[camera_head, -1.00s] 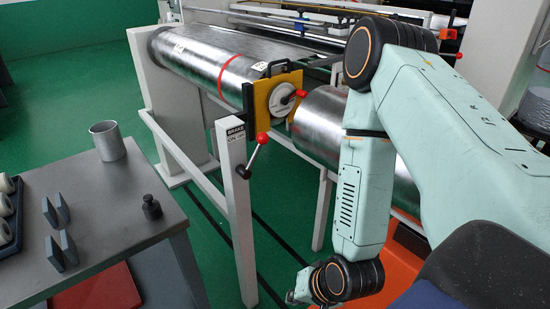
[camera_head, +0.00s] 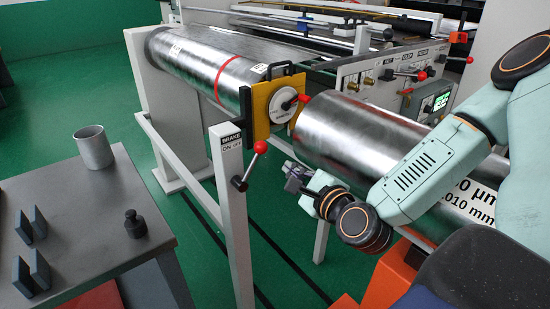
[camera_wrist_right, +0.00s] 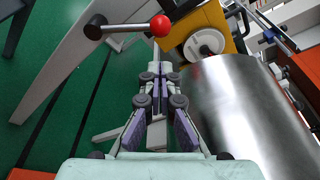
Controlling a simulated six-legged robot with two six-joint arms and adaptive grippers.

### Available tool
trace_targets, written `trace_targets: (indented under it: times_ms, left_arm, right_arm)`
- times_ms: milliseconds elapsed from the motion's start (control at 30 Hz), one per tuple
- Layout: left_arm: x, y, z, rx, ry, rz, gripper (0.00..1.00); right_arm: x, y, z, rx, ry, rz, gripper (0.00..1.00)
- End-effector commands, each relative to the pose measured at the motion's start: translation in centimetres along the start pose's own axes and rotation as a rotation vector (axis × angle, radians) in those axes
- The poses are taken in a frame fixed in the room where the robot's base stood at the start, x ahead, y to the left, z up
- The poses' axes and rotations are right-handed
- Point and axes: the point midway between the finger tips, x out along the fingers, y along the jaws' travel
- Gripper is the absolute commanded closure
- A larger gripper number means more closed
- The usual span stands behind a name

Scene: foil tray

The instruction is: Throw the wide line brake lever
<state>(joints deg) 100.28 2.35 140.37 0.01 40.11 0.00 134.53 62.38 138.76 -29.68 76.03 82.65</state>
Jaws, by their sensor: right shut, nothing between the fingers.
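The brake lever (camera_head: 250,167) is a metal rod with a red ball knob and a dark pivot, on a white post (camera_head: 228,200) labelled BRAKE ON OFF. Its knob points up and to the right in the head view. In the right wrist view the lever (camera_wrist_right: 130,27) lies across the top, beyond the fingertips. My right gripper (camera_head: 290,172) is to the right of the lever and apart from it, beside the foil roll. It also shows in the right wrist view (camera_wrist_right: 158,68), its fingers together with nothing between them. My left gripper is not in view.
A large foil roll (camera_head: 350,135) lies close to my right gripper, with a yellow bracket (camera_head: 260,105) at its end. A grey table (camera_head: 90,215) at left holds a metal cup (camera_head: 94,148), a small dark weight (camera_head: 135,224) and dark plates. Green floor lies between the table and post.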

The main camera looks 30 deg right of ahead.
Motion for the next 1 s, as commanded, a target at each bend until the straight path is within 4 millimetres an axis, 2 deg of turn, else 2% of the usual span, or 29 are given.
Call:
trace_targets:
  times_ms: [100,700,1000]
  left_arm:
    - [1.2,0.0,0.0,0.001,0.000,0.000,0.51]
    - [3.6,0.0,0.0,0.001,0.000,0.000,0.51]
    - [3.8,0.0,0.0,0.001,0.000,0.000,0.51]
  right_arm:
    - [1.4,0.2,0.0,-0.006,-0.004,-0.001,1.00]
    - [8.0,-0.1,-0.2,-0.007,-0.002,0.001,1.00]
    - [9.1,-0.1,-0.1,-0.001,0.000,0.001,1.00]
